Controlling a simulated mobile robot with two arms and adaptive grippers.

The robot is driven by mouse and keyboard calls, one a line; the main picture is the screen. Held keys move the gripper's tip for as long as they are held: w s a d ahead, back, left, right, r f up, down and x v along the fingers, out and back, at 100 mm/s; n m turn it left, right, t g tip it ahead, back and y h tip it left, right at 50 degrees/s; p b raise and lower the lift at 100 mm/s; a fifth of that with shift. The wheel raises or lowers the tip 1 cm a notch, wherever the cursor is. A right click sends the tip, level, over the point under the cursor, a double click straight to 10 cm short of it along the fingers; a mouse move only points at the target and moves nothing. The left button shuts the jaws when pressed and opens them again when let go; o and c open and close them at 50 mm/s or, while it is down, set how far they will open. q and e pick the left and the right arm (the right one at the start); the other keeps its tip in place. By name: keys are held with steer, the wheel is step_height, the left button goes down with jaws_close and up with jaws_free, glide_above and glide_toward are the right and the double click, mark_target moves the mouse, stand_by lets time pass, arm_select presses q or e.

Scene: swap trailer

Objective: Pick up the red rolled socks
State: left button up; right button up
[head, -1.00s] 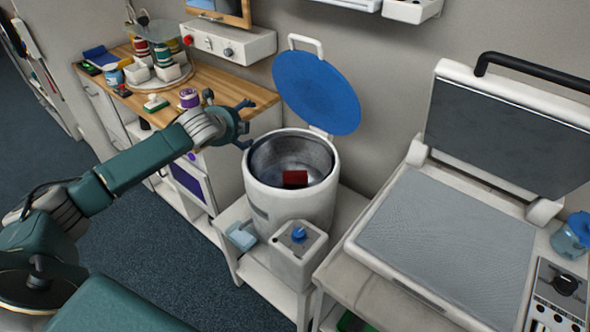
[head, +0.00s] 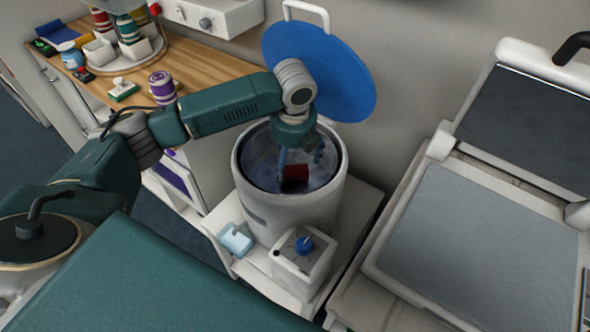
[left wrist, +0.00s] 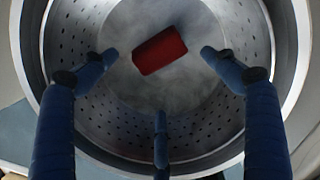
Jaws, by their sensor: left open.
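The red rolled socks (head: 295,174) lie on the bottom of a metal drum inside a white round tub (head: 290,208). In the left wrist view the socks (left wrist: 159,51) show as a small red block on the drum floor (left wrist: 150,95), tilted, apart from the fingers. My left gripper (head: 300,158) points down into the tub's mouth, above the socks. The socks lie a little beyond the lower finger, between the two side fingers. My right gripper is not seen.
The tub's blue lid (head: 335,75) stands open behind it. A white box with a blue knob (head: 302,250) and a light blue item (head: 235,239) stand in front. A flat press (head: 480,235) is at right. A wooden counter (head: 205,72) holds a purple can (head: 162,88).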

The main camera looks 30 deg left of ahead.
mark_target(294, 168)
arm_select(q)
steer(key=f, duration=0.2)
steer(key=shift+w+a+f, duration=0.15)
steer(key=shift+w+f, duration=0.2)
steer(key=shift+w, duration=0.05)
steer(key=f, duration=0.1)
steer(key=w+f, duration=0.1)
steer(key=f, duration=0.1)
steer(key=shift+a+f+p, duration=0.15)
steer(key=shift+f+p, duration=0.05)
steer(key=shift+p, duration=0.15)
steer(key=shift+w+a+f, duration=0.1)
steer(key=shift+w+f, duration=0.05)
steer(key=shift+f, duration=0.4)
steer(key=shift+r, duration=0.1)
steer(key=c, duration=1.2)
steer(key=shift+c, duration=0.3)
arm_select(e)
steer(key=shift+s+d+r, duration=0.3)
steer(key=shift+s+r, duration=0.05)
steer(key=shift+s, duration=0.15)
